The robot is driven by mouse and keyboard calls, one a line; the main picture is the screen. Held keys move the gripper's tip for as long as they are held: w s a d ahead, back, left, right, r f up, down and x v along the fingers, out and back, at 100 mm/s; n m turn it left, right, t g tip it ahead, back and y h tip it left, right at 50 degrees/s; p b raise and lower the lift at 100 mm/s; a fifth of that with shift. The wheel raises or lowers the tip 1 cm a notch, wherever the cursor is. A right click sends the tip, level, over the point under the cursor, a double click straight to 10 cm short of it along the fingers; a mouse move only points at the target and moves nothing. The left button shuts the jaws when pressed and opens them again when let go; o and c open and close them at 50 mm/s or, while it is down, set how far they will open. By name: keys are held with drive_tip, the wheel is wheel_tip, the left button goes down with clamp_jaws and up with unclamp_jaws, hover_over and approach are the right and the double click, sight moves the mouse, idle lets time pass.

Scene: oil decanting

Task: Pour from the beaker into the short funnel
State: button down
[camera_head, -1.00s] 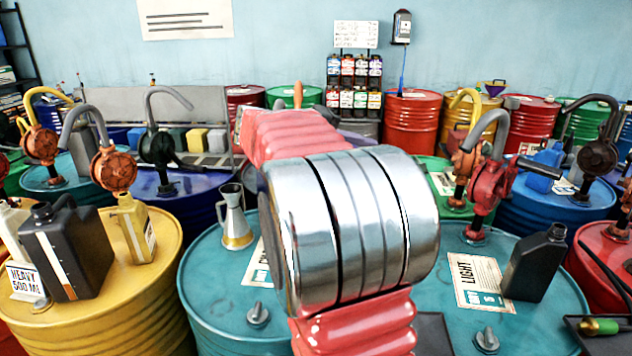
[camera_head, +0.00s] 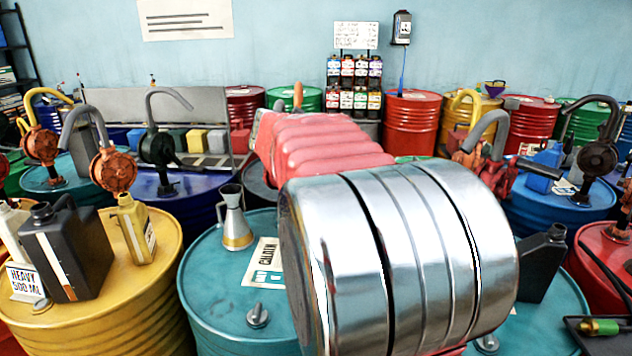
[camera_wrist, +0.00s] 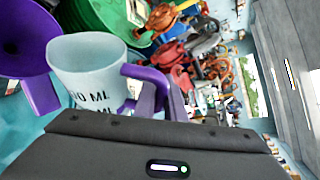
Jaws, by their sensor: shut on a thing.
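In the wrist view, the pale beaker (camera_wrist: 88,72) with a purple handle and black "ML" lettering is in my gripper (camera_wrist: 152,98). The jaws are at its handle; the fingertips are partly hidden. The room appears turned on its side there, and the beaker looks tilted relative to it; the exact angle is unclear. A purple funnel (camera_wrist: 22,38) is at the left, its wide mouth showing, beside the beaker's rim. I cannot tell whether they touch. No flowing liquid is visible. In the head view my arm hides the gripper and beaker.
A metal pouring can (camera_head: 235,222) stands on the teal drum (camera_head: 205,290) left of my arm. A yellow drum (camera_head: 150,285) bears several containers, including a dark jug (camera_head: 68,250). A dark bottle (camera_head: 541,265) is at the right. Red and orange pumps (camera_wrist: 180,55) crowd the wrist view.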

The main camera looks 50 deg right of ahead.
drive_tip(key=s+f+m+t+b, duration=0.1)
drive_tip(key=s+f+m+t, duration=0.4)
drive_tip(key=f, duration=0.5)
drive_tip(key=shift+s+a+m, duration=0.15)
drive_tip(key=shift+s+m, duration=0.55)
idle(0.5)
drive_tip(key=shift+s, duration=0.15)
idle(0.4)
